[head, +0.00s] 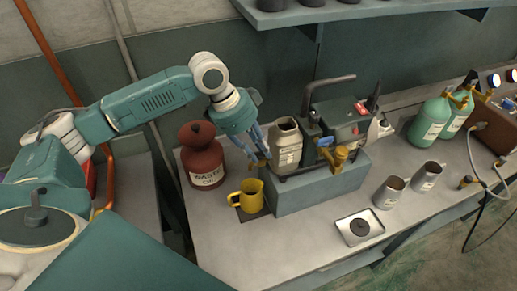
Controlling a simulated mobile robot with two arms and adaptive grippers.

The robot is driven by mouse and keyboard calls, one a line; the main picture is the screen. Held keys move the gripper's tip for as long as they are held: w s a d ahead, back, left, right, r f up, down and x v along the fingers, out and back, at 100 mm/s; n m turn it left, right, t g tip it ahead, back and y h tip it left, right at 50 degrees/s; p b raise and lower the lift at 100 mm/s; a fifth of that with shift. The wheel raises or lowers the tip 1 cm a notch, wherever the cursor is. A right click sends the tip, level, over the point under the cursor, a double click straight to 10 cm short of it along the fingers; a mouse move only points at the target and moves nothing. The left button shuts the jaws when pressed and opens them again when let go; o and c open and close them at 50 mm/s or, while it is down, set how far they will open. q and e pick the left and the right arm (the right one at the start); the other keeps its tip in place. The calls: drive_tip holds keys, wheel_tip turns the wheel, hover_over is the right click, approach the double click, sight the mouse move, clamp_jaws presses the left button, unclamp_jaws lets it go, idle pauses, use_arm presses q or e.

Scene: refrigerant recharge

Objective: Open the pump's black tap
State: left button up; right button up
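The pump (345,122) is a grey-green machine on a raised block (322,188) on the bench, with a dark bent handle or pipe (330,84) on top. A blue lever (325,142) and a brass fitting (341,155) show on its front. I cannot make out the black tap for certain among the dark parts there. My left gripper (259,154) points down just left of the grey canister (286,146) beside the pump, above the yellow jug. Its fingertips are small and overlap the background, so their opening is unclear. My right gripper is out of view.
A yellow jug (249,198) and a red-brown waste oil jar (202,158) stand left of the block. Two metal mugs (389,194) and a small scale (359,227) sit in front right. Green cylinders (430,122) stand at right. The bench's front left is clear.

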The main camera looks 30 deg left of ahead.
use_arm(q)
drive_tip(key=v, duration=1.2)
drive_tip(key=shift+w+d, duration=0.1)
